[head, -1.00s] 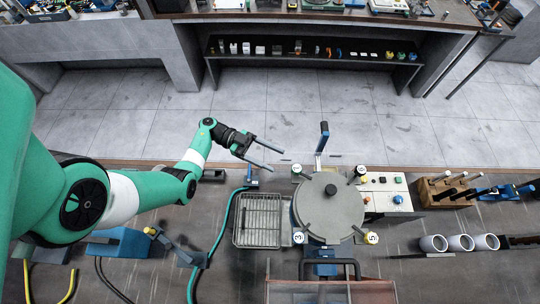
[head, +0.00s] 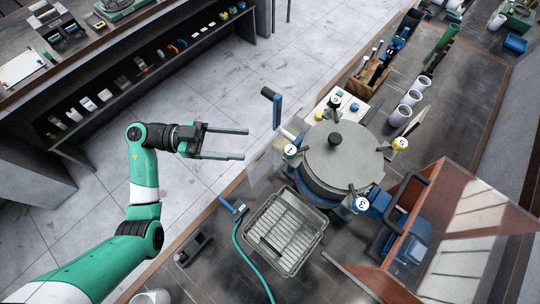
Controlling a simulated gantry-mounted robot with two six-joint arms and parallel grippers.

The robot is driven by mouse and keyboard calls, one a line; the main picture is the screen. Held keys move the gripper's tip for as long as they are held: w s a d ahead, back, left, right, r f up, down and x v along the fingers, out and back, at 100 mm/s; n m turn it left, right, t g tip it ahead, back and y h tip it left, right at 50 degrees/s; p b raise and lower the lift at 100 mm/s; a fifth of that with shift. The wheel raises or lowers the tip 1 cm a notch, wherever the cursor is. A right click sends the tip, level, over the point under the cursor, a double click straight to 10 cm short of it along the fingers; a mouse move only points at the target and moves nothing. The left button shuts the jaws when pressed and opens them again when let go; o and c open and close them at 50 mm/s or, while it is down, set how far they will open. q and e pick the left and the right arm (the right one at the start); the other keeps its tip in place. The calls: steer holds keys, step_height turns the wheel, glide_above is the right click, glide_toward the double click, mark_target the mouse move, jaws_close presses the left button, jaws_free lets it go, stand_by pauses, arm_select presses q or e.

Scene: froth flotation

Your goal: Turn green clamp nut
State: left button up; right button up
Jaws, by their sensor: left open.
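The green clamp nut (head: 290,150) shows beside the white tag marked 1, at the left edge of the round grey lid (head: 340,160). My left gripper (head: 244,144) is open and empty, with its two long fingers pointing right toward the green nut. A clear gap lies between the fingertips and the nut. A yellow nut (head: 398,144) sits at the tag marked 5 on the lid's right side, and a tag marked 3 (head: 362,204) is at its near side. My right gripper is out of view.
A clear reddish-framed box (head: 470,215) stands at the right. Open floor lies beyond the bench.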

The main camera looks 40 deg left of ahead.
mark_target(290, 150)
arm_select(q)
steer(key=x, duration=1.3)
steer(key=shift+s+d+f, duration=0.1)
steer(key=shift+f, duration=0.2)
jaws_close()
